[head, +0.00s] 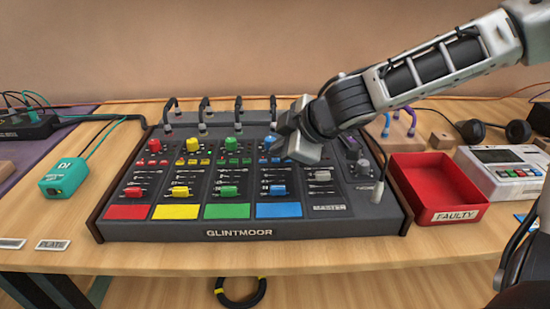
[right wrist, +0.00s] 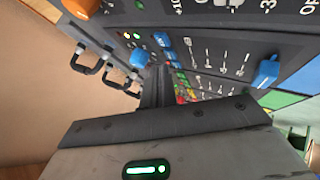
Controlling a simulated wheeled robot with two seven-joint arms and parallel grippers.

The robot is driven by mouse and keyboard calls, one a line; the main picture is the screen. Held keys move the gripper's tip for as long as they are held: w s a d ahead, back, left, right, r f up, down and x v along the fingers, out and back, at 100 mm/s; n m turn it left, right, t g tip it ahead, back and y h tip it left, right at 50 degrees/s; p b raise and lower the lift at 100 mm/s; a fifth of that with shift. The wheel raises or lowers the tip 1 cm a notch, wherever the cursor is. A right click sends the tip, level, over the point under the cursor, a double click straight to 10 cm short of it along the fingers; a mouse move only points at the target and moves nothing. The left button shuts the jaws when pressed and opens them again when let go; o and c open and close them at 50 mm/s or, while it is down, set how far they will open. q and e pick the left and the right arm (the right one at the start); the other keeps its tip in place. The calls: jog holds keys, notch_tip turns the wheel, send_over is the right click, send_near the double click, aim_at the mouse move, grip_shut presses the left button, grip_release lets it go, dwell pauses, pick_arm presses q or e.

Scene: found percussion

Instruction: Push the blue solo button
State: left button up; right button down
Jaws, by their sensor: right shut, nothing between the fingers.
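The mixer (head: 240,232) marked GLINTMOOR has red, yellow, green and blue channels. Its blue channel has a round knob (head: 270,141), a fader cap (head: 278,190) and a blue pad (head: 279,211). My right gripper (head: 282,148) is shut and empty over the upper part of the blue channel, partly hiding the small buttons there. In the right wrist view, the shut fingertips (right wrist: 160,70) are close to small blue buttons (right wrist: 162,39), between the blue knob (right wrist: 138,58) and the blue fader cap (right wrist: 267,71). I cannot tell which button is solo, nor whether the tips touch one. My left gripper is out of view.
A red tray (head: 436,180) labelled FAULTY and a white device (head: 503,170) stand right of the mixer. Black cable loops (head: 203,110) rise along the mixer's back edge. A cable hangs beside my right gripper.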

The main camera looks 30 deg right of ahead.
jog(key=shift+f+b, duration=0.4)
jog(key=shift+f, duration=0.05)
jog(key=shift+f, duration=0.15)
dwell(0.3)
jog(key=shift+r+p, duration=0.55)
jog(key=shift+r, duration=0.15)
notch_tip(320, 180, up, 6)
jog(key=p, duration=0.5)
jog(key=shift+p, duration=0.35)
